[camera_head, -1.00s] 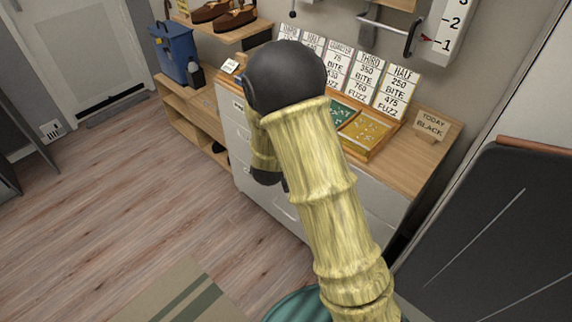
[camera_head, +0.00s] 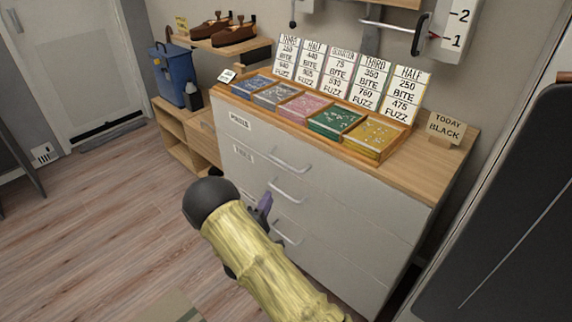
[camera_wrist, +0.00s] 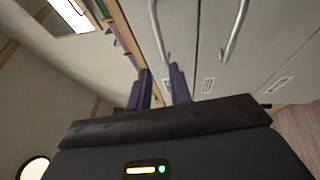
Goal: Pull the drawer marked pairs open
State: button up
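The white chest of drawers (camera_head: 335,205) has a small label at the left of its drawers. The top label (camera_head: 240,122) and the second label (camera_head: 243,154) are too small to read surely, so I cannot tell which says pairs; the lower labels are largely hidden by my arm. The bar handles are the top one (camera_head: 290,163), the second (camera_head: 286,195) and a lower one (camera_head: 287,237). All drawers in view look shut. My gripper (camera_wrist: 162,82) is open and empty, its purple fingers apart in front of the drawer fronts. In the wrist view the top handle (camera_wrist: 157,32) ends near the fingertips; the second handle (camera_wrist: 236,30) lies to the right.
An orange tray (camera_head: 352,153) of coloured compartments and several price cards (camera_head: 372,82) stand on the chest, with a TODAY BLACK sign (camera_head: 443,127) at right. A low shelf (camera_head: 185,140) stands at left. A dark panel (camera_head: 515,210) stands at right. Floor at left is clear.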

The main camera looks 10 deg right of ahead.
jog(key=b, duration=0.1)
send_near(286, 161)
jog(key=w+d+r, duration=0.4)
jog(key=r, duration=0.2)
jog(key=shift+s+r, duration=0.1)
jog(key=shift+s, duration=0.15)
grip_shut()
